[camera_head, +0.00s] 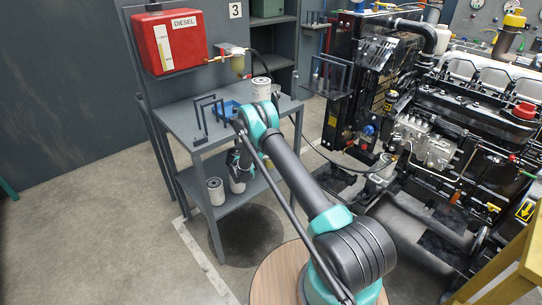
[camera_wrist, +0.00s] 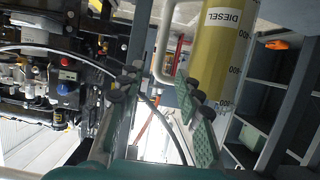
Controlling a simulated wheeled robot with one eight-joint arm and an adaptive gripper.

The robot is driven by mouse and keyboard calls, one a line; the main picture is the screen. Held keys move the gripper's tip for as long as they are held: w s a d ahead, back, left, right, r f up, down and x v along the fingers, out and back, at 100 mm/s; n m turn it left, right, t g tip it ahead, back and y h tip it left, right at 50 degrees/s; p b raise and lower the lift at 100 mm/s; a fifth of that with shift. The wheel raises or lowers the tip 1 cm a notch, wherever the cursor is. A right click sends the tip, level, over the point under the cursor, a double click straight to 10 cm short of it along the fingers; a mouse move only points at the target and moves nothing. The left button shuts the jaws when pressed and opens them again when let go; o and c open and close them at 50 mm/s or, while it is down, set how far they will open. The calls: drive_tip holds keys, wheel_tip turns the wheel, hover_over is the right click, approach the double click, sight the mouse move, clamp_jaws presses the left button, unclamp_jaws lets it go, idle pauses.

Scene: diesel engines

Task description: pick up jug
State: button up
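The jug (camera_wrist: 215,45), a yellow graduated cylinder with a white DIESEL label, is in the upper part of the wrist view, which looks sideways on. A pale grey curved handle (camera_wrist: 163,45) stands off its left side. My gripper (camera_wrist: 160,90) is open, with one finger on each side of the picture's middle. The handle lies ahead between the fingers, with no clear contact; the right finger overlaps the jug's side in the picture. In the head view my gripper (camera_head: 236,162) is at the lower shelf of the grey table, where my arm mostly hides the jug.
The grey table (camera_head: 180,120) has a tabletop above my gripper, with a white filter (camera_head: 261,89), a blue tray (camera_head: 226,109) and a grey frame on it. Another white filter (camera_head: 215,191) stands on the lower shelf. The black engine (camera_head: 455,120) is to the right.

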drive_tip(key=shift+f+x, duration=0.15)
drive_tip(key=shift+x, duration=1.35)
drive_tip(key=shift+f+x, duration=0.1)
drive_tip(key=shift+x, duration=1.45)
drive_tip(key=shift+s, duration=0.15)
clamp_jaws()
